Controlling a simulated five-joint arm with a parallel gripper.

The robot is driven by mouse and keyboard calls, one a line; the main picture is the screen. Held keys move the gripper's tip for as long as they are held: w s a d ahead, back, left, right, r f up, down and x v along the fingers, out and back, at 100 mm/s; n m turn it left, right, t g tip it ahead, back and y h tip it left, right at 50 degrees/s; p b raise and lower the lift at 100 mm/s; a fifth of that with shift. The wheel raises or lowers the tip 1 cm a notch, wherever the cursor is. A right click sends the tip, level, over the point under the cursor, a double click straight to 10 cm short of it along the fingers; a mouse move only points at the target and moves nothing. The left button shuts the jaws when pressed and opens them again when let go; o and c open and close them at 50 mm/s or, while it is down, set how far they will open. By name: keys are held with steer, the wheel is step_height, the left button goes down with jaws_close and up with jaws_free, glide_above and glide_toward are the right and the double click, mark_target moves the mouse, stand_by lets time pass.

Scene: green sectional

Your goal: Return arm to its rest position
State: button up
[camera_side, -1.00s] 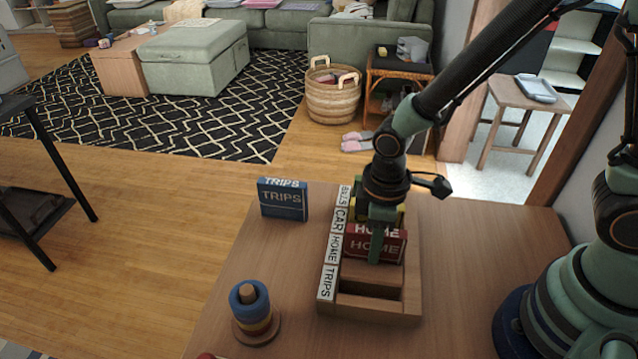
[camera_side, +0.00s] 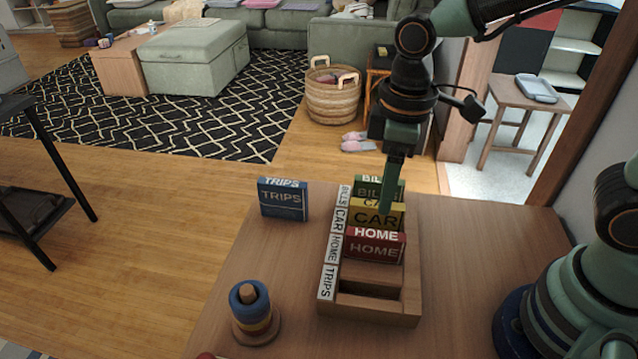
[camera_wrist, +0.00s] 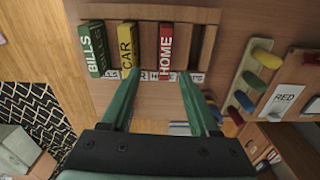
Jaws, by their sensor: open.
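My gripper (camera_side: 391,184) is raised above the wooden organizer (camera_side: 412,290) in the side view. In the wrist view my gripper (camera_wrist: 160,78) shows its two green fingers apart with nothing held between them. The organizer holds the green BILLS box (camera_side: 377,187), the yellow CAR box (camera_side: 376,214) and the red HOME box (camera_side: 374,248), in order from back to front. The front slot, beside the TRIPS label (camera_side: 328,283), is empty. The blue TRIPS box (camera_side: 283,200) stands upright on the table, left of the organizer.
A ring stacker (camera_side: 254,312) stands at the table's front left. The wrist view shows a wooden rack with coloured pegs (camera_wrist: 246,88) and a RED card (camera_wrist: 286,97) at the right. The table between the organizer and my base is clear.

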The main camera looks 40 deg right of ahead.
steer(key=d+r+m+t, duration=0.5)
steer(key=d+r+m, duration=0.2)
steer(key=d, duration=0.5)
steer(key=shift+d+r+m, duration=0.3)
steer(key=shift+r+m, duration=0.05)
steer(key=shift+m, duration=0.35)
